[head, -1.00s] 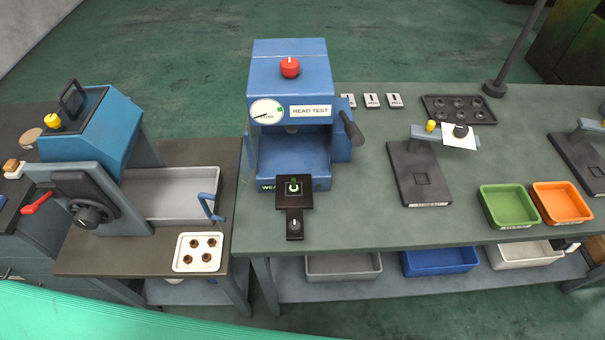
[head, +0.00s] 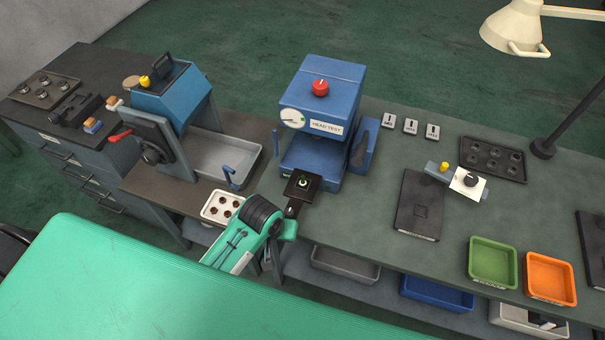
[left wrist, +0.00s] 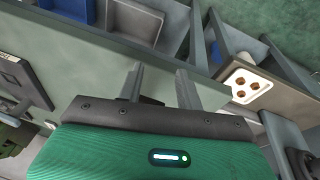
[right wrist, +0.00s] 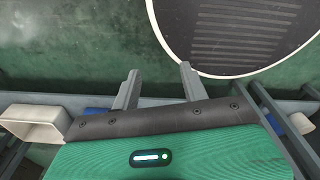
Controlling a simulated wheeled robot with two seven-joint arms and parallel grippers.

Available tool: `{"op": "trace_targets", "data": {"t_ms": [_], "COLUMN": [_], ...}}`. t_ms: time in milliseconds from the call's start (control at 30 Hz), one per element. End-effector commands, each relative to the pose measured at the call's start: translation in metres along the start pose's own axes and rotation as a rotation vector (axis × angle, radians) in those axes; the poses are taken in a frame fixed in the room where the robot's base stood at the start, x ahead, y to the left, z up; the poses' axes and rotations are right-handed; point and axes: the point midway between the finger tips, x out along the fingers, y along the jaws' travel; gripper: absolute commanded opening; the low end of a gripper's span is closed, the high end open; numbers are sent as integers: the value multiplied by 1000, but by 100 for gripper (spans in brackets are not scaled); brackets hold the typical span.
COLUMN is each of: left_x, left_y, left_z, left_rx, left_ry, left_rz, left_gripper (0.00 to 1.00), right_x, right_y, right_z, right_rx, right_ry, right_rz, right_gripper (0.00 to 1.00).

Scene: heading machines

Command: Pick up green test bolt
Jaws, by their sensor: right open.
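In the right wrist view my right gripper (right wrist: 160,72) is open and empty over the floor. Neither wrist view clearly shows the bolt.
A white tray of brown bolts (head: 209,216) lies left of the holder, partly behind my left arm. A blue press (head: 178,92) stands further left. Green (head: 493,243) and orange (head: 549,262) bins stand at the right. The bench between holder and black stand (head: 417,228) is clear.

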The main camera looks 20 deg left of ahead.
Motion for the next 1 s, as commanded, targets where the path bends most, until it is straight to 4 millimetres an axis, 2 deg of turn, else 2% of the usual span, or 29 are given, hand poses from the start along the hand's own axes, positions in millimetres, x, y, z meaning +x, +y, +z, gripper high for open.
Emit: {"op": "trace_targets", "data": {"t_ms": [33,100,200,467,600,800,1000], "left_x": [-30,-61,-80,-96,-103,-121,-135], "left_y": [8,18,28,49,59,64,63], "left_z": [-9,-19,-32,-73,-108,-158,-185], "left_rx": [-9,-37,-86,-229,-344,-531,-649], "left_ry": [10,9,-4,-33,-41,-28,-8], "left_rz": [8,12,9,-31,-81,-180,-242], "left_gripper": [36,36,36,36,36,36,36], "right_x": [-11,-18,-20,-22,-23,-23,-23], "right_y": [1,4,10,19,19,17,10], "right_z": [-1,-1,0,1,1,0,-2], "right_rx": [0,-1,0,1,1,0,1], "right_ry": [0,-1,-2,-4,-3,-3,-1], "right_rz": [2,4,10,20,20,18,11], "right_gripper": [45,45,45,45,45,45,45]}}
